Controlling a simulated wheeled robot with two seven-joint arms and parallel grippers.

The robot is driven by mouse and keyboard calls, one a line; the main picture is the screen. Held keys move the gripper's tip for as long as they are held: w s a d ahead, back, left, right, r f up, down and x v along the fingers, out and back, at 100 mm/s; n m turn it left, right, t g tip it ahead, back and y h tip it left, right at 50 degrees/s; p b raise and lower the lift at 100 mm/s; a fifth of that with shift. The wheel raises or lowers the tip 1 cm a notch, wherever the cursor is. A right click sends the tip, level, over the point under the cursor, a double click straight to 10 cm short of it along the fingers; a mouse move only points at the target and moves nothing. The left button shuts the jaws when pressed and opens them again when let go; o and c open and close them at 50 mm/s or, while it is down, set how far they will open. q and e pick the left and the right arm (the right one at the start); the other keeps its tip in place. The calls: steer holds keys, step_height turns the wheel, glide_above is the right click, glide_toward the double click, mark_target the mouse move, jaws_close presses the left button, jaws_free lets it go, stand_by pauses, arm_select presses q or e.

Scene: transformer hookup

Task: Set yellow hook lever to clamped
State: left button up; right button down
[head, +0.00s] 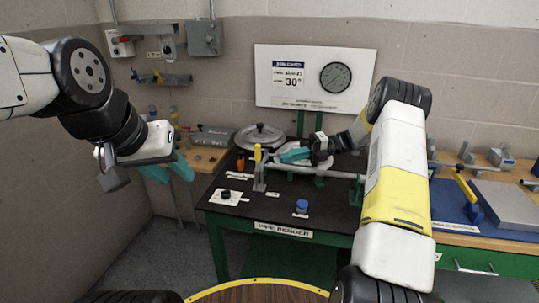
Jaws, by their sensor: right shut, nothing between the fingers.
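A yellow lever (258,153) stands upright on a grey mount on the black-topped pipe bender table (240,204). My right gripper (282,157) reaches in from the right behind the pipe; its teal fingers are shut and empty, pointing left just to the right of the yellow lever. I cannot tell whether they touch it. My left gripper (172,172) hangs in the air at the left, away from the lever, with its teal fingers apart and nothing between them. A second yellow lever (464,186) leans on a blue base on the right-hand bench.
A grey pipe (335,174) runs across the table near the lever. A blue knob (301,206) and a black knob (226,194) sit in front. A round metal disc (259,134) is behind. A sign board with a gauge (336,77) stands at the back.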

steer(key=shift+v, duration=1.05)
steer(key=shift+f, duration=0.1)
steer(key=s+a+r+n+t+h, duration=0.2)
steer(key=s+a+r+n+h, duration=0.2)
steer(key=s+r+n+h, duration=0.7)
steer(key=s+d+r+n+t+h, duration=0.1)
steer(key=s+d+r+n+t, duration=0.1)
steer(key=s+n, duration=0.7)
steer(key=s+d+r+n+t+h, duration=0.2)
steer(key=s+n+t, duration=0.3)
steer(key=s+n, duration=0.4)
steer(key=n, duration=0.3)
steer(key=shift+s+r+t, duration=0.2)
steer(key=shift+s+t, duration=0.1)
steer(key=shift+s, duration=0.05)
